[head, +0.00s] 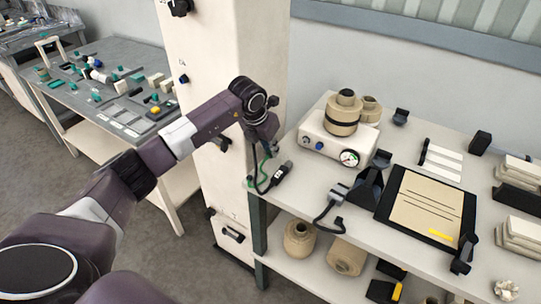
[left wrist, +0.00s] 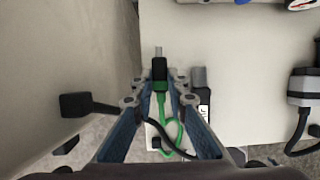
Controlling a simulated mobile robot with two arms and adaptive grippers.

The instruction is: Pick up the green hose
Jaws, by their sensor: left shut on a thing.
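The green hose (left wrist: 163,108) shows in the left wrist view between the two fingers of my left gripper (left wrist: 160,82). It has a black end piece with a short grey tip, and its lower part loops down between the fingers. In the head view my left gripper (head: 266,146) is at the left corner of the light workbench. The green hose (head: 253,166) hangs there as a thin green line. My left gripper is shut on the hose, partly hiding it. My right gripper is not in view.
A dark plug (head: 281,174) on a cable is close beside the gripper. The light workbench (head: 310,195) holds a white device (head: 338,140) with a gauge, a grey-and-black cable connector (head: 331,203) and a black-framed board (head: 428,208). A cream column (head: 215,60) stands behind my arm.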

